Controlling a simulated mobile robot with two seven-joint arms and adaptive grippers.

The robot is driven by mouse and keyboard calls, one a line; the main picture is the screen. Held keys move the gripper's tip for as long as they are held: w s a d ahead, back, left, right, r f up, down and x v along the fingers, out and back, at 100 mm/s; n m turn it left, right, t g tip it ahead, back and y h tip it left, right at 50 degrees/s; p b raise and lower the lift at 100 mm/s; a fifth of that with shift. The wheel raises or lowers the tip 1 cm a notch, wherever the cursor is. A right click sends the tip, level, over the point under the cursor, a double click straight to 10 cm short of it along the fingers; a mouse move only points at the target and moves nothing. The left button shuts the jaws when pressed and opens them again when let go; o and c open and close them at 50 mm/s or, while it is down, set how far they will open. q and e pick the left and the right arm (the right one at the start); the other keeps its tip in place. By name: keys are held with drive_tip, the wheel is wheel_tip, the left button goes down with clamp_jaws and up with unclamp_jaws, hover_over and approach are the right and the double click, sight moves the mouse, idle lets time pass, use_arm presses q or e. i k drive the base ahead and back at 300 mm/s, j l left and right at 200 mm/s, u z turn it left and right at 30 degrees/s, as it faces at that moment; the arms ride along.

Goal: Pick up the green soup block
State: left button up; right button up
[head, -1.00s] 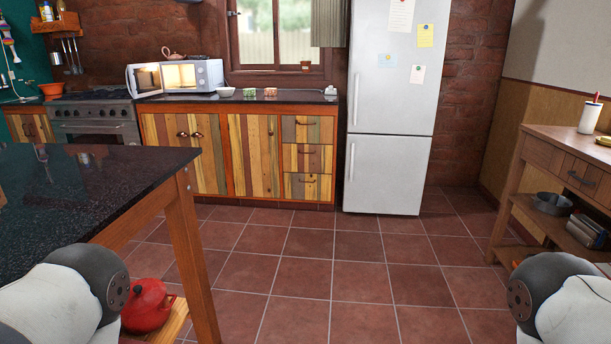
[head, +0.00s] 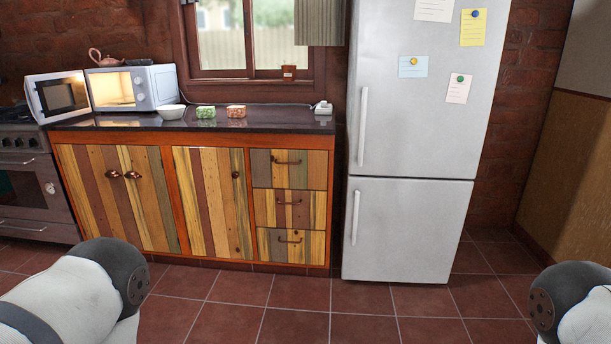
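The green soup block (head: 206,112) is a small green and white patterned block. It sits on the dark counter (head: 275,118), between a white bowl on its left and a reddish block (head: 236,111) on its right. It stands apart from both. Parts of both my arms show at the lower left and lower right of the head view, well short of the counter. Neither of my grippers is in view.
The white fridge (head: 415,140) borders the counter on the right. The tiled floor (head: 300,315) before the cabinets is clear.

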sight(201, 112)
drive_tip(key=i+j+u, duration=0.1)
drive_tip(key=i+u, duration=0.25)
drive_tip(key=i, duration=0.15)
drive_tip(key=i+u, duration=0.35)
drive_tip(key=i+l+u, duration=0.2)
drive_tip(key=i+u, duration=0.2)
drive_tip(key=i, duration=0.2)
drive_tip(key=i+l+u, duration=0.35)
drive_tip(key=i+j, duration=0.05)
drive_tip(key=i, duration=0.05)
